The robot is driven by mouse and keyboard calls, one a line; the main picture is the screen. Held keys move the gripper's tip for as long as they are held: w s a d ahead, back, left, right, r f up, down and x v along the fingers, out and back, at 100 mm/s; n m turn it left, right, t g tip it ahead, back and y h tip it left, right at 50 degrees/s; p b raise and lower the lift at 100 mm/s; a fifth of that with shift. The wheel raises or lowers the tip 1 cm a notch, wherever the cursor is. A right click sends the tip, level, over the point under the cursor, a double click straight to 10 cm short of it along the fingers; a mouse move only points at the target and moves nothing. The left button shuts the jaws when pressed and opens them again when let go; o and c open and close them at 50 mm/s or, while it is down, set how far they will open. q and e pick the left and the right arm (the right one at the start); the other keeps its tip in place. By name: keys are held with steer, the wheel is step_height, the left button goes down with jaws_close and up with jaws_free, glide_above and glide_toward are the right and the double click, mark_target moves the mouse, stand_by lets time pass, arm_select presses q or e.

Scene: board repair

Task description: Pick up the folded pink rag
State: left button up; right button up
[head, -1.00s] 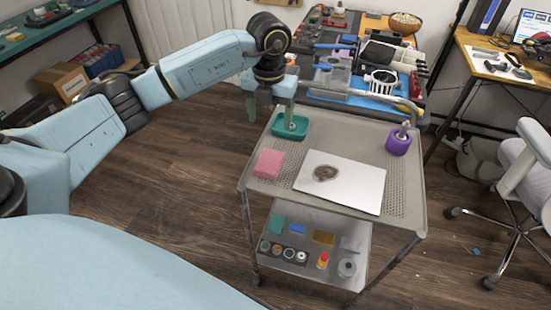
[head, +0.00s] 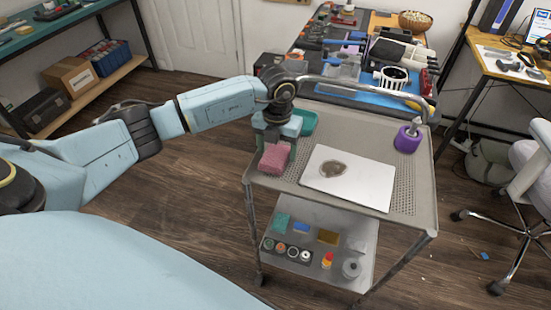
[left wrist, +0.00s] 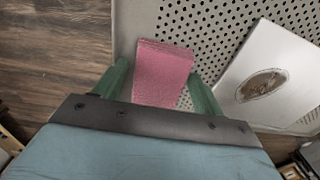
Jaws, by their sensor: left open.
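The folded pink rag (head: 273,158) lies on the left side of the cart's top shelf. In the left wrist view the rag (left wrist: 163,72) sits between the two green fingers. My left gripper (head: 276,147) is right over the rag, pointing down. The gripper (left wrist: 160,85) is open, with one finger on each side of the rag and a small gap at the right finger. I cannot tell whether the fingers touch the rag. My right gripper is not in view.
On the cart's top (head: 405,200) are a white panel with a brown stain (head: 350,177), right of the rag, a teal tray (head: 306,122) behind the gripper, and a purple container (head: 408,139) at the right. The lower shelf (head: 325,225) holds small supplies.

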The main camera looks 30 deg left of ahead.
mark_target(277, 151)
arm_select(q)
steer(key=c, duration=0.7)
steer(key=shift+r, duration=0.1)
steer(key=shift+r, duration=0.35)
step_height(277, 151, up, 9)
steer(key=shift+r+p, duration=0.1)
steer(key=shift+p, duration=1)
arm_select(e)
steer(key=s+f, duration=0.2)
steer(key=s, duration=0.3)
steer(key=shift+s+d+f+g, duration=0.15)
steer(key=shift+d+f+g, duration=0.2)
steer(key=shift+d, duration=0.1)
